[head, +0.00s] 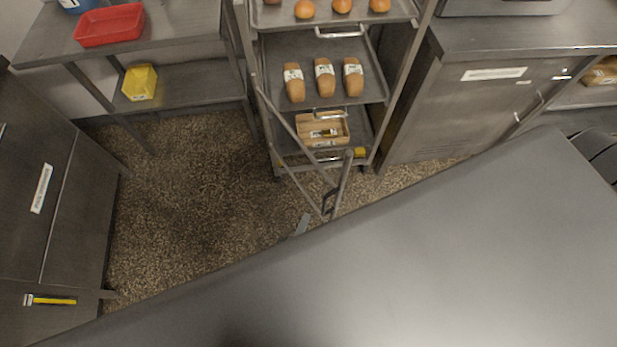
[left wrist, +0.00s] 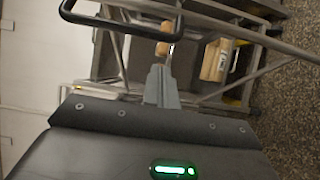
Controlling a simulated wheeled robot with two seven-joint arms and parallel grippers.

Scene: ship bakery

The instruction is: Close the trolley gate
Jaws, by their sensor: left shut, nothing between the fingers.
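The metal trolley (head: 404,75) stands at the top middle of the head view, with its front facing me. Its gate (head: 290,125), a frame of thin metal bars, stands swung out from the left post towards me. A dark handle (head: 328,201) is at the gate's near end; a black handle loop also shows at the top of the left wrist view (left wrist: 121,23). My left gripper (head: 303,222) is shut and empty, just left of this handle. Its closed fingers show in the left wrist view (left wrist: 161,75); I cannot tell whether they touch the gate. My right gripper is not in view.
Wrapped loaves (head: 324,77) and a wooden crate (head: 304,124) are on the trolley shelves. A steel cabinet (head: 450,110) stands right of it, a table with a red tray (head: 110,26) left. Speckled floor (head: 180,200) is clear at left. A large grey surface hides the lower right.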

